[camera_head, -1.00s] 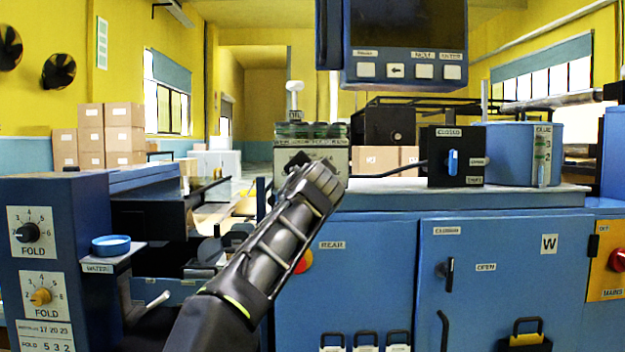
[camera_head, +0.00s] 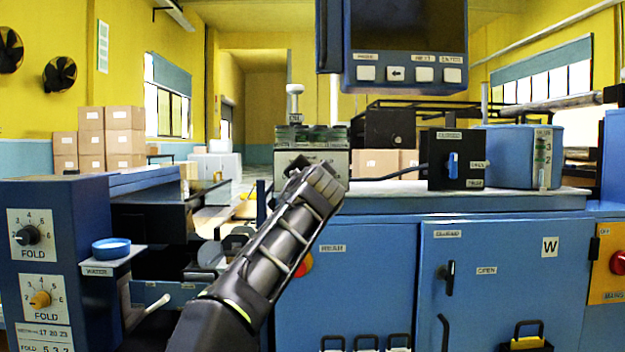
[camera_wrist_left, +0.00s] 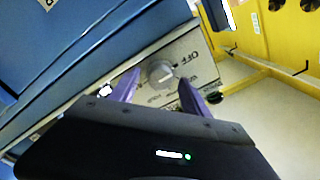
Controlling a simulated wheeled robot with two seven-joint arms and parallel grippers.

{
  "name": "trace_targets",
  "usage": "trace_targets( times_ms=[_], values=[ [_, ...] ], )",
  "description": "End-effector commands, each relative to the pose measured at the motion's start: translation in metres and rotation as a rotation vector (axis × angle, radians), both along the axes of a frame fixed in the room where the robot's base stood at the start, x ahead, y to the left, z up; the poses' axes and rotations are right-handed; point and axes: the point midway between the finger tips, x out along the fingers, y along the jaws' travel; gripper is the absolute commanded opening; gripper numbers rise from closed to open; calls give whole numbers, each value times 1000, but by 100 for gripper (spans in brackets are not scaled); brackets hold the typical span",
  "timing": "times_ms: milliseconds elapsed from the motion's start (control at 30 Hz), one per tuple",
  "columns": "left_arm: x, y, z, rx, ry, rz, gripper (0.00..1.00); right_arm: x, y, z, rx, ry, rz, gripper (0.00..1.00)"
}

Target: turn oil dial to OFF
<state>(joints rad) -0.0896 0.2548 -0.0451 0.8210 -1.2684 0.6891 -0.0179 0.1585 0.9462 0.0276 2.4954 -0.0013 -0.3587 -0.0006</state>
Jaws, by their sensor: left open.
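The oil dial (camera_wrist_left: 160,73) is a round grey knob on a pale panel in the left wrist view. The OFF lettering (camera_wrist_left: 182,62) is printed beside it. My left gripper (camera_wrist_left: 157,88) is open, its two purple fingers on either side of the dial; I cannot tell whether they touch it. The dial's exact pointing direction is too small to read. In the head view, my left gripper (camera_head: 318,185) reaches the pale panel (camera_head: 325,160) of the oil unit and hides much of its face, including most of the dial. My right gripper is not in view.
A black box with a blue switch (camera_head: 453,164) stands to the right on the counter. A screen with buttons (camera_head: 410,72) hangs above. A column with fold dials (camera_head: 28,235) stands at left.

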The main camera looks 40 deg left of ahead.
Motion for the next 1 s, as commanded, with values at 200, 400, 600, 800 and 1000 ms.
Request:
trace_targets(
  times_ms=[200, 400, 600, 800, 1000],
  values=[
    [-11, -9, -2, 1, -1, -1, 55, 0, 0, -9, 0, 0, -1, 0],
    [-37, -28, -3, -1, -2, -3, 55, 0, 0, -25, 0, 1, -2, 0],
    [-58, -44, -2, -1, -1, -1, 55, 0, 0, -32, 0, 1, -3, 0],
    [-62, -47, 0, 0, 0, 0, 55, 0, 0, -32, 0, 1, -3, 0],
    [-62, -47, 0, 0, 0, 0, 55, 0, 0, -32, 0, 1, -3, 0]
  ],
)
